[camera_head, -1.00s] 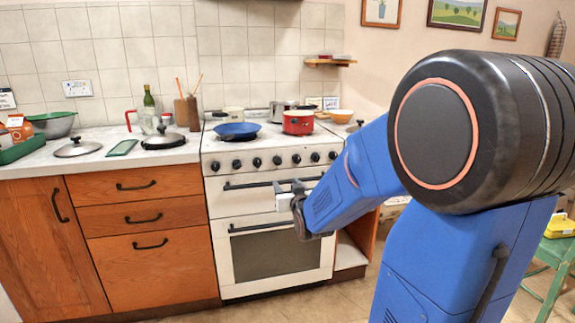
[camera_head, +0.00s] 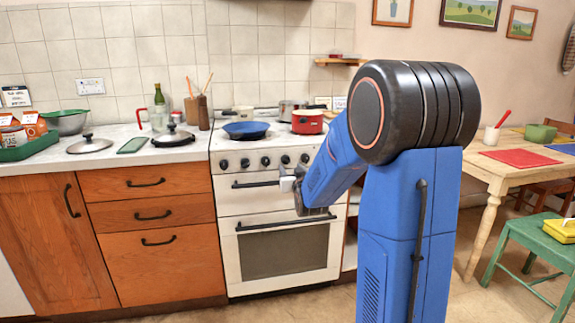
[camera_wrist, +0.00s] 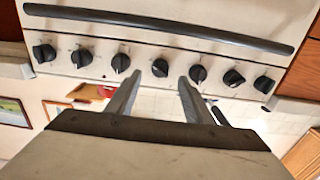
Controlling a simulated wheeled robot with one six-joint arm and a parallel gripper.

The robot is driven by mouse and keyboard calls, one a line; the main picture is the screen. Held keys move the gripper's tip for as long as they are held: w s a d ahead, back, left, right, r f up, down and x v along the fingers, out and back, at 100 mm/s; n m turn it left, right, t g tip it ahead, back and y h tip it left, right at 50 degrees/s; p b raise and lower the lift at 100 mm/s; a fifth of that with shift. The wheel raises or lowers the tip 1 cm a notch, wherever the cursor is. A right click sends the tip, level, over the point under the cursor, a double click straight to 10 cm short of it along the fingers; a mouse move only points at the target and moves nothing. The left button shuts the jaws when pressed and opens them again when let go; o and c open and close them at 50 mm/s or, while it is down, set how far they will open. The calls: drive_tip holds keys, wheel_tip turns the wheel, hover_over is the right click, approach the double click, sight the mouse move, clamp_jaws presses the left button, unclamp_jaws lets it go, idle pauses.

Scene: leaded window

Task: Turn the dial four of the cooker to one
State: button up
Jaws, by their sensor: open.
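The white cooker (camera_head: 226,207) stands at the middle of the head view, with a row of black dials on its front panel. Dial four (camera_head: 285,159), the middle one, shows above my gripper (camera_head: 288,183). In the wrist view, which shows the cooker upside down, dial four (camera_wrist: 160,67) lies between and just beyond the tips of my gripper (camera_wrist: 160,82). The fingers are open and empty, with one on each side of the dial's line. I cannot tell whether they touch it, or read its setting.
Neighbouring dials (camera_wrist: 120,62) (camera_wrist: 198,73) sit close on both sides. The oven handle bar (camera_wrist: 160,22) runs along the panel. A blue pan (camera_head: 246,130) and a red pot (camera_head: 307,121) stand on the hob. A table (camera_head: 490,168) and green stool (camera_head: 520,238) are at right.

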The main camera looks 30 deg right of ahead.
sight(287, 163)
drive_tip(key=shift+x, duration=3.1)
drive_tip(key=shift+c, duration=0.6)
drive_tip(key=c, duration=0.9)
